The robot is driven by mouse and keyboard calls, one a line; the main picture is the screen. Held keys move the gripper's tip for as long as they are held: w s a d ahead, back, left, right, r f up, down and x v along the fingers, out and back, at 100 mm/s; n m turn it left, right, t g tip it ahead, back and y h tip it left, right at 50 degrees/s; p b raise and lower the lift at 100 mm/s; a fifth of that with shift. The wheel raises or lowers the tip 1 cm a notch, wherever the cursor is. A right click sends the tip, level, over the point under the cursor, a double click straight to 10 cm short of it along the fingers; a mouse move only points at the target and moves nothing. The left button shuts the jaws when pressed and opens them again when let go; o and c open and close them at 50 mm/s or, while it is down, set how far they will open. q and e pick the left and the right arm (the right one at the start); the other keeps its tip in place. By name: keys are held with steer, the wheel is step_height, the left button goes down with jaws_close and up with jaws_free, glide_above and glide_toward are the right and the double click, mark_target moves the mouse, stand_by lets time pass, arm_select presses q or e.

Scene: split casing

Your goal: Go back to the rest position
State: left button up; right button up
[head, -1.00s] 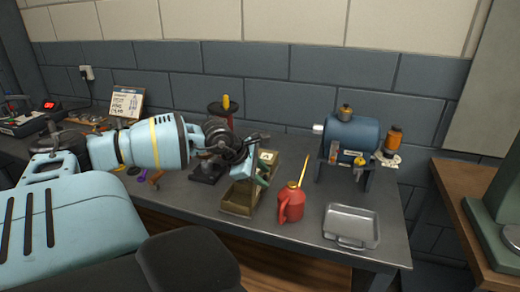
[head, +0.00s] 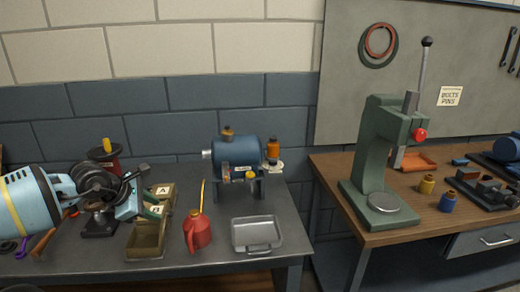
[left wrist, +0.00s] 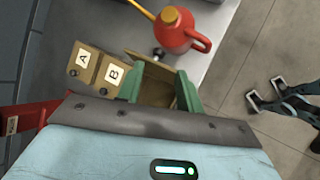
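My left gripper (head: 152,208) is above the small cardboard bins at the left of the grey bench (head: 215,266). In the left wrist view its two green fingers (left wrist: 158,92) stand apart, with no object between them. An open bin (left wrist: 155,80) lies below the fingers, and it also shows in the head view (head: 146,240). Bins with label A (left wrist: 82,60) and label B (left wrist: 112,74) are beside it.
A red oil can (head: 197,232) stands just right of the bins. A grey tray (head: 258,248) and a blue motor-like casing (head: 239,153) are farther right. A green press (head: 378,165) stands on the wooden bench (head: 420,222); a gap separates the benches.

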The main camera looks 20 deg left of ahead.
arm_select(q)
steer(key=d+f+n+t+h, duration=0.2)
steer(key=d+n+t+h, duration=0.65)
steer(key=d, duration=0.75)
steer(key=s+f+n+g+y, duration=0.1)
steer(key=s+f+n+y, duration=0.35)
steer(key=n, duration=0.55)
steer(key=s+a+f+n+g+y, duration=0.15)
steer(key=s+f+n+y, duration=0.3)
steer(key=n, duration=0.45)
steer(key=s+f+n+g+y, duration=0.2)
steer(key=s+f+n+y, duration=0.25)
steer(key=n, duration=0.55)
steer(key=s+d+f+n+g+h, duration=0.25)
steer(key=s+d+n+g, duration=0.2)
steer(key=s+d, duration=0.35)
steer(key=s+d+f+n+g+h, duration=0.1)
steer(key=s+d+f+n+g, duration=0.3)
steer(key=s, duration=0.5)
steer(key=w+d+f+m+t+h, duration=0.1)
steer(key=w+d+f+t+h, duration=0.1)
steer(key=w+f+t, duration=0.4)
steer(key=shift+w+d+f+m, duration=0.2)
steer(key=shift+d+f+m, duration=0.35)
steer(key=shift+f, duration=1.5)
